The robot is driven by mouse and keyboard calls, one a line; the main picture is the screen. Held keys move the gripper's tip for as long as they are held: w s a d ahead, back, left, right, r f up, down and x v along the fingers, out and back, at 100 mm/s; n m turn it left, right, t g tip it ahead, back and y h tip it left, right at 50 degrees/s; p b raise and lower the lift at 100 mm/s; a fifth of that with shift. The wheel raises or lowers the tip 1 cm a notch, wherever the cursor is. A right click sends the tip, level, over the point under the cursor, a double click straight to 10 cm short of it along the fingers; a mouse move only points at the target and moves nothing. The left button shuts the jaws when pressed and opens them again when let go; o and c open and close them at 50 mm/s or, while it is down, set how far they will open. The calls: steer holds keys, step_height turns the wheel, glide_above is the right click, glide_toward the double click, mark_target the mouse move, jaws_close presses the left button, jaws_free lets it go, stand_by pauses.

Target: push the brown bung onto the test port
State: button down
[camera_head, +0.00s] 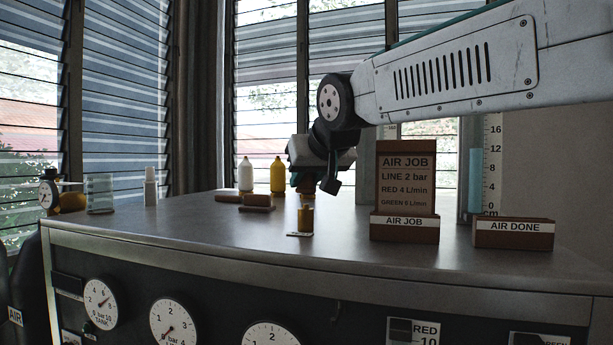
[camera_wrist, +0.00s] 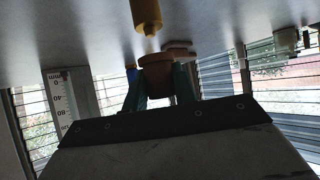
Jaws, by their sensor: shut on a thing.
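The brown bung (camera_wrist: 157,76) is held between the teal fingers of my gripper (camera_wrist: 160,90) in the wrist view, its wide end facing the port. The test port (camera_head: 306,218) is a short yellow upright cylinder on the bench, with a small white label at its foot. In the wrist view the port (camera_wrist: 146,13) shows a narrower tip pointing toward the bung, slightly to one side of it, with a small gap between them in the picture. In the head view my gripper (camera_head: 307,188) points down just above the port; its fingers are partly hidden by the wrist.
Brown blocks (camera_head: 257,201) lie left of the port, with white (camera_head: 245,174) and yellow (camera_head: 277,175) bottles behind. The AIR JOB holder (camera_head: 404,229) and AIR DONE tray (camera_head: 513,234) stand right. A glass beaker (camera_head: 99,194) stands far left. The front bench strip is clear.

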stand_by(0.7)
steer(key=shift+f, duration=1.4)
steer(key=c, duration=1)
jaws_free()
steer(key=shift+c, duration=0.2)
steer(key=shift+r, duration=0.1)
steer(key=s+d+r, duration=0.1)
steer(key=s+r, duration=0.2)
steer(key=r, duration=0.3)
steer(key=shift+d, duration=0.1)
